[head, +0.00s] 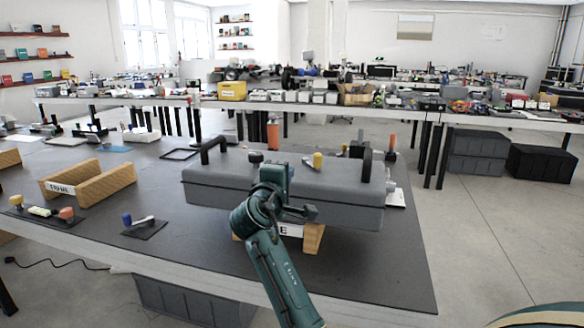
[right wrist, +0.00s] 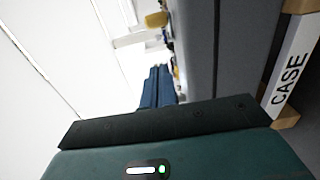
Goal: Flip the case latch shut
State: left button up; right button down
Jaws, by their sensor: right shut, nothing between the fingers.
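The grey case (head: 220,178) lies closed on the table and also shows along the right of the right wrist view (right wrist: 222,50). My right gripper (head: 284,170) is at the front edge of the case, about its middle, and partly hides it. In the right wrist view its blue fingers (right wrist: 158,88) are together and empty, just beside the top of the case. A yellow-ended piece (head: 317,160) stands up on the case top, right of the gripper. I cannot tell for certain which part is the latch. My left gripper is not in view.
A wooden holder (head: 313,238) with a CASE label (right wrist: 297,60) is under the case. A wooden frame stand (head: 90,183) and small parts on a dark mat (head: 145,228) lie left. The table front is mostly clear.

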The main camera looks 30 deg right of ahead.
jog(key=v, duration=0.4)
jog(key=n+g+h, duration=0.2)
jog(key=n+g, duration=0.1)
jog(key=n, duration=1.3)
send_near(316, 160)
jog(key=x, duration=0.5)
jog(key=shift+w+d, duration=0.2)
jog(key=shift+d, duration=0.15)
jog(key=shift+w+d, duration=0.2)
jog(key=shift+d, duration=0.2)
